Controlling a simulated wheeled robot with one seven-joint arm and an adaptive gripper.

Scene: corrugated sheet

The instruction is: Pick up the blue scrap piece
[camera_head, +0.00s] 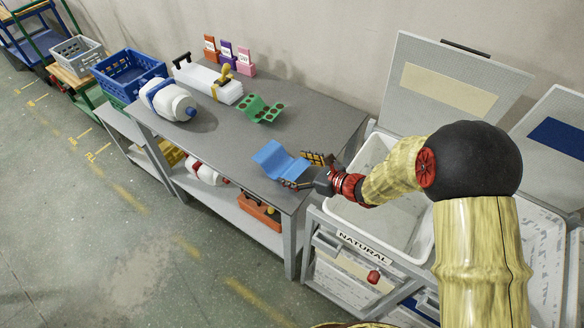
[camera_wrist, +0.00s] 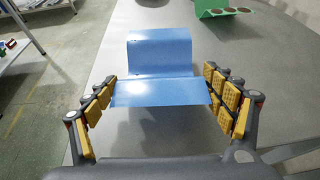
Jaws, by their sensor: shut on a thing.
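The blue scrap piece (camera_head: 278,160) is a bent, corrugated sheet near the right front of the grey table (camera_head: 222,150). In the wrist view the blue scrap piece (camera_wrist: 160,65) shows one upright panel behind a flatter panel nearer to me. My gripper (camera_head: 305,170) is at its right end in the head view. In the wrist view my gripper (camera_wrist: 160,98) has its yellow-padded fingers on both sides of the near panel, shut on its side edges. Whether the piece touches the table or is slightly above it, I cannot tell.
A green sheet with dark round spots (camera_head: 260,109) lies behind the blue piece. A pale bin labelled NATURAL (camera_head: 345,213) is right of the table, below my arm.

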